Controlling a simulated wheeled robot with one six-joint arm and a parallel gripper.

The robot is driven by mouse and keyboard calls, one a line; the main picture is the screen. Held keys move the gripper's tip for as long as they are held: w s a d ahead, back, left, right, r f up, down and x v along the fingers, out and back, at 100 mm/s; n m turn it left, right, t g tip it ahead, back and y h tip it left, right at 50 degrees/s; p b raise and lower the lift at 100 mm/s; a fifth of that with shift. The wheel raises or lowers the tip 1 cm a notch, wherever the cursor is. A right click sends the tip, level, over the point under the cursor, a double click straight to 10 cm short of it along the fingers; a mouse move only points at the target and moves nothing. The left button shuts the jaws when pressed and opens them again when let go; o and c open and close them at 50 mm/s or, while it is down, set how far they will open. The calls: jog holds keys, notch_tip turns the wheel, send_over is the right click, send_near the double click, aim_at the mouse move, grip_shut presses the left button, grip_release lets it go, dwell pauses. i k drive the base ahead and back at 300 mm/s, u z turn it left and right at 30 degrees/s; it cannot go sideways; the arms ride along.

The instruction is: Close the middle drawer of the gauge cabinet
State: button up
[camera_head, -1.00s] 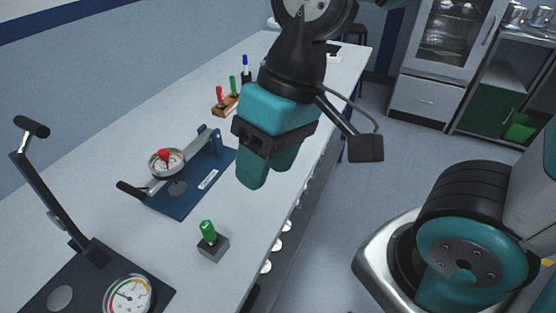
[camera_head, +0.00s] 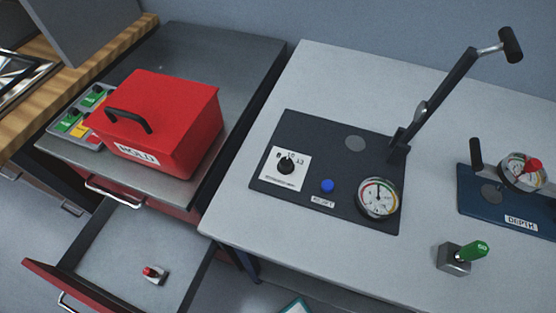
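The gauge cabinet (camera_head: 240,75) is at the left, with a grey top and red drawer fronts. One drawer (camera_head: 115,245) stands open below a shut upper drawer (camera_head: 170,208) with a metal handle. The open drawer's red front (camera_head: 45,283) and its handle are at the lower left, partly cut off by the picture edge. A small red-tipped piece (camera_head: 153,274) lies inside on the grey floor. Whether drawers below it are open is hidden. My gripper is not in view.
A red HOLD box (camera_head: 185,125) and a button panel (camera_head: 75,125) sit on the cabinet. The white bench (camera_head: 330,245) stands to its right, bearing a lever press (camera_head: 270,195), a blue DEPTH fixture (camera_head: 480,215) and a green gauge in a block (camera_head: 455,260).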

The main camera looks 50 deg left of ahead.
aim_at(102, 269)
jog(key=u, duration=3.05)
jog(key=k, duration=0.25)
jog(key=u, duration=0.5)
jog(key=i, duration=0.35)
jog(key=u, duration=0.05)
